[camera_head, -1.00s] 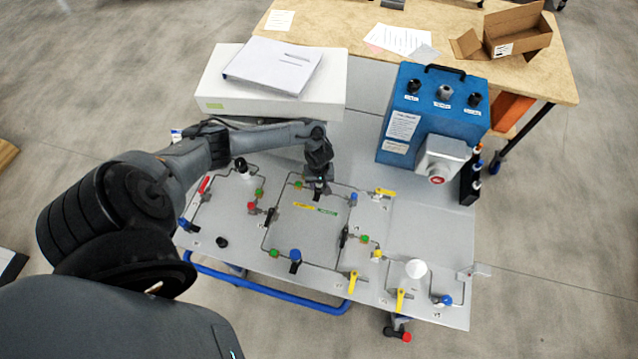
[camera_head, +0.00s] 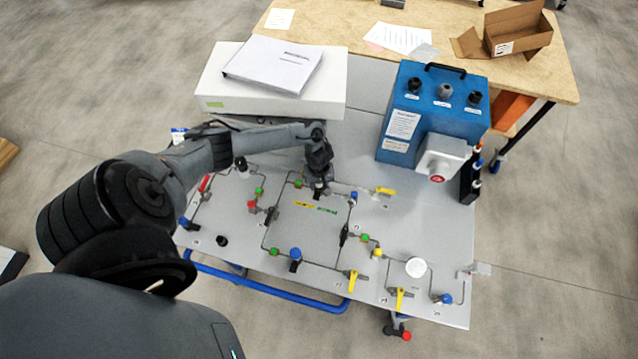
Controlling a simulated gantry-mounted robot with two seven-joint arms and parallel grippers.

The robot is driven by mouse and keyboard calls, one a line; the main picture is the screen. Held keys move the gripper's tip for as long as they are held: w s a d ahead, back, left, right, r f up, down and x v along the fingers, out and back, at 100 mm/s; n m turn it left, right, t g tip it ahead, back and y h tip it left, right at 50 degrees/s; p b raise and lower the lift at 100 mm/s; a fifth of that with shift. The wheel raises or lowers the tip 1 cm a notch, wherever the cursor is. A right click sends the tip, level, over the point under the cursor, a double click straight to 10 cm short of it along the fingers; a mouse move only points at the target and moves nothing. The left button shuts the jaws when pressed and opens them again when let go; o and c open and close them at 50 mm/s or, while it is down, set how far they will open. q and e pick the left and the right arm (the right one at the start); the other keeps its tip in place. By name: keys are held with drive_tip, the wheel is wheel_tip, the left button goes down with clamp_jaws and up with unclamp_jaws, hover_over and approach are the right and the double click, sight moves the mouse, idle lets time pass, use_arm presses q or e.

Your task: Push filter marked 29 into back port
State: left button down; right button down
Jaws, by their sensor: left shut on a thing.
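My left gripper (camera_head: 320,190) points down at the back edge of the middle pipe loop on the grey panel (camera_head: 420,222). It is shut on a small part, apparently the filter, mostly hidden by the jaws. No number 29 can be read on it. The back port is hidden beneath the gripper, so I cannot tell how far in the part sits. My right gripper is not in view.
A white box (camera_head: 330,88) with a binder (camera_head: 273,65) stands behind my arm. A blue analyser (camera_head: 455,120) stands at the back right. Valves such as a yellow handle (camera_head: 385,191) and a blue knob (camera_head: 296,254) surround the loop.

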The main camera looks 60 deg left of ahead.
use_arm(q)
drive_tip(key=shift+f, duration=0.45)
idle(0.4)
drive_tip(key=c, duration=0.6)
unclamp_jaws()
